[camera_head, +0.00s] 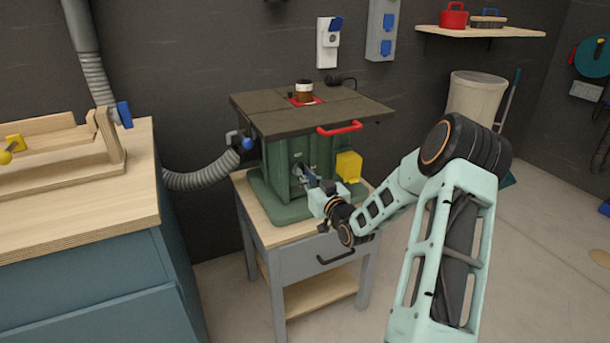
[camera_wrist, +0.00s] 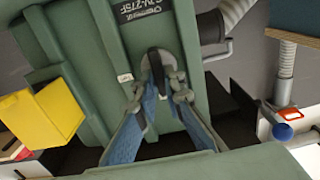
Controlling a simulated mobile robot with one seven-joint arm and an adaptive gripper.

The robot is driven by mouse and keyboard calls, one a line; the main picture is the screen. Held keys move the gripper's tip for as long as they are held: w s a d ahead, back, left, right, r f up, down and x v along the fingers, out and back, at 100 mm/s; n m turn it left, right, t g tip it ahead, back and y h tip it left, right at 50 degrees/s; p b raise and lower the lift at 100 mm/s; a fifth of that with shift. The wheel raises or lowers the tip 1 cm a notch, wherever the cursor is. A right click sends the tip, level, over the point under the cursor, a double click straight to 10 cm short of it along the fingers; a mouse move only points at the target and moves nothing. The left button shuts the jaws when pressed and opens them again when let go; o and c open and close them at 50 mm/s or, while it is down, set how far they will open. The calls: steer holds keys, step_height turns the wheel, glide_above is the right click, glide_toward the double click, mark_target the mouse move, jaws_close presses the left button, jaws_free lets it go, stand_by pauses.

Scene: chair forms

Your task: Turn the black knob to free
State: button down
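The green machine (camera_head: 290,165) stands on a small grey and wooden stand. The black knob (camera_wrist: 156,62) shows in the wrist view as a dark, nearly upright bar on a grey round plate on the machine's green face. My gripper (camera_wrist: 159,86) reaches toward this face, its two blue-grey fingers on either side of the knob's lower part. The fingers look parted, with a gap beside the knob; I cannot tell whether either touches it. In the head view my gripper (camera_head: 305,174) is at the machine's front, and the knob is too small to make out.
A yellow box (camera_head: 348,166) sticks out right of my gripper; it also shows in the wrist view (camera_wrist: 40,117). A red handle (camera_head: 340,128) juts from the machine's dark top. A grey hose (camera_head: 200,180) runs on the left beside a wooden-topped workbench (camera_head: 80,220).

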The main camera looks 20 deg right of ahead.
stand_by(0.4)
steer(key=shift+d+f+m+p, duration=0.1)
steer(key=shift+m+p, duration=0.45)
steer(key=shift+m, duration=2.45)
steer(key=shift+d+f+m+p, duration=0.15)
steer(key=shift+m+p, duration=0.35)
steer(key=shift+m, duration=2.5)
steer(key=shift+d+f+m+p, duration=0.1)
steer(key=shift+m+p, duration=0.45)
steer(key=shift+m, duration=2.45)
steer(key=c, duration=2)
jaws_free()
